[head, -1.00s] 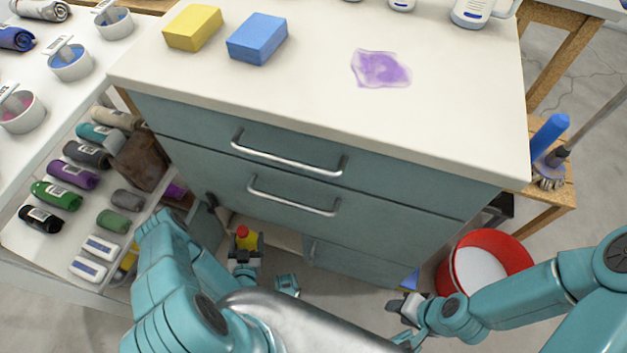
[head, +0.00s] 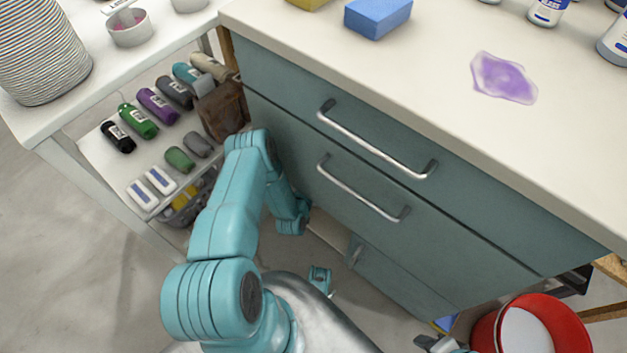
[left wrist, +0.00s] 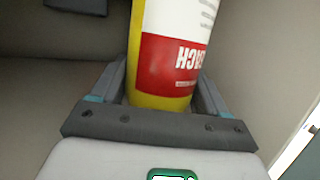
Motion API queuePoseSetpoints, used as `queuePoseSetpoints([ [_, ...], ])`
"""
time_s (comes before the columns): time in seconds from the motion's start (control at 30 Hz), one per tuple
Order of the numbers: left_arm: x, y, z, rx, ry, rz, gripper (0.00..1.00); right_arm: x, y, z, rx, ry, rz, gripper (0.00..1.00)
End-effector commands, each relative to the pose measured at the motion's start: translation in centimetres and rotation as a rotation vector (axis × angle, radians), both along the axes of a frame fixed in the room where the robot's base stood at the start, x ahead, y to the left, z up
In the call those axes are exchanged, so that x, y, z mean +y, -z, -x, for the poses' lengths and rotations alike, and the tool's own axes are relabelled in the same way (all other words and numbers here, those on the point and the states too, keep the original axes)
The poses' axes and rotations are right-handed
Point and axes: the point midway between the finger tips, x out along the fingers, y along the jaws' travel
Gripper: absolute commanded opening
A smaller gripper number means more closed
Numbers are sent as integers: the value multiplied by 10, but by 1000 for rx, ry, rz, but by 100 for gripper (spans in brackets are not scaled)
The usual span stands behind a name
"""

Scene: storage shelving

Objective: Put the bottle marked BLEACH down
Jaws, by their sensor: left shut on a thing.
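The BLEACH bottle (left wrist: 176,65) is yellow with a red and white label. The visible letters "ACH" look upside down in the left wrist view. My left gripper (left wrist: 160,98) is shut on it, one finger on each side. The bottle's upper end is cut off by the frame, and its base and what it rests on cannot be made out. In the head view my left arm hides the left gripper and bottle at the cabinet's lower left. My right gripper (head: 436,344) is barely in frame at the bottom edge, and its fingers are unclear.
The teal cabinet (head: 285,115) has two handled drawers. A purple stain (head: 503,78) and a blue sponge (head: 378,16) are on its top. A red bucket (head: 580,330) stands at lower right. The shelf (head: 103,160) at left holds rolled cloths. Pale walls surround the bottle in the wrist view.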

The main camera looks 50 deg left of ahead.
Motion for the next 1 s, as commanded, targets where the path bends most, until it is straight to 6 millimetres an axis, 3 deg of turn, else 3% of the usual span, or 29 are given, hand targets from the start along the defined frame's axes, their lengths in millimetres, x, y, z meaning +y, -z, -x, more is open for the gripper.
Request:
queuePoseSetpoints([
  [0.13, 8, -1, -14, -7, -1, -5, 0, -1, 6, -1, -2, 4, 0, 43],
  [0.33, 7, 35, -12, -3, -1, -3, 0, -5, 25, -5, -9, 18, 4, 43],
  [0.73, 7, 38, -11, -4, -1, -4, 0, -5, 26, -6, -10, 21, 4, 43],
  [0.77, 6, 38, -11, 0, 0, -1, 85, -5, 25, -6, -10, 22, 4, 43],
  [0.8, 6, 37, -11, 0, 0, -1, 98, -5, 25, -6, -10, 22, 4, 43],
  [1.0, 6, 37, -10, 1, -1, -1, 100, -5, 25, -5, -10, 21, 4, 43],
])
